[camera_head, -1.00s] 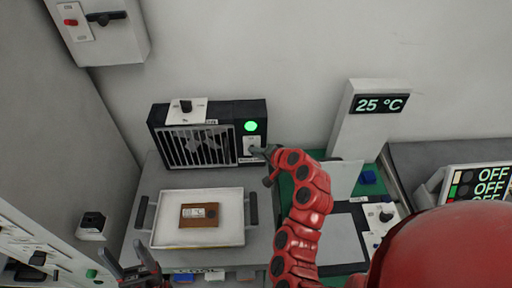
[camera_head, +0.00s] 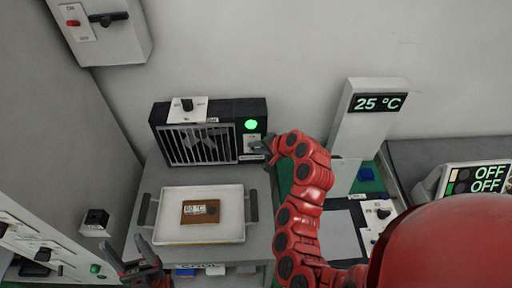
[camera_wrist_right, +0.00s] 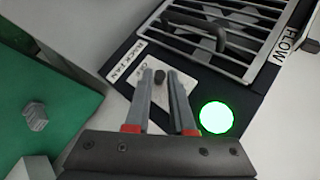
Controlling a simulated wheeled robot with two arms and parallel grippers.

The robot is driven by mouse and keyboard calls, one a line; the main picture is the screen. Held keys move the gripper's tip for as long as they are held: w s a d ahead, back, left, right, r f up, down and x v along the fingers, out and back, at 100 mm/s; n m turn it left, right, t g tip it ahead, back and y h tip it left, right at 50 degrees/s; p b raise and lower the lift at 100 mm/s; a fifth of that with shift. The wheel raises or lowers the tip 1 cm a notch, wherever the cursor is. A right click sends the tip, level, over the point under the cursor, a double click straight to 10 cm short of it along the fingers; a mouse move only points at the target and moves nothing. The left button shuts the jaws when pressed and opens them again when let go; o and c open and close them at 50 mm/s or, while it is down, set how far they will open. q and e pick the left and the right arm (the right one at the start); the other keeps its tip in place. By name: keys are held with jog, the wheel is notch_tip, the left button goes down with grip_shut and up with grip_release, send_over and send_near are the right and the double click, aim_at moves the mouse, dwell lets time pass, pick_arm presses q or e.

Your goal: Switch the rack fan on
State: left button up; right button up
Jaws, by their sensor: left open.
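The rack fan (camera_head: 203,144) is a black box with a grille standing behind the tray. Its lit green lamp (camera_head: 251,125) also shows in the wrist view (camera_wrist_right: 216,117). Below the lamp is a white switch plate (camera_head: 250,142), labelled RACK FAN in the wrist view, with a small dark lever (camera_wrist_right: 159,77). My right gripper (camera_head: 267,147) is at this plate. In the wrist view its fingertips (camera_wrist_right: 160,73) are apart, one on each side of the lever; contact is unclear. My left gripper (camera_head: 134,251) is open and empty at the lower left, away from the fan.
A white tray (camera_head: 170,229) holding a brown block (camera_head: 201,211) sits before the fan. A second knob plate (camera_head: 187,110) is on top of the fan. A 25 °C display post (camera_head: 353,125) and an OFF panel (camera_head: 485,180) stand right. A wall switch box (camera_head: 107,40) is upper left.

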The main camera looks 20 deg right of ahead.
jog(key=o, duration=0.3)
jog(key=shift+p+v, duration=4)
jog(key=shift+v, duration=4.65)
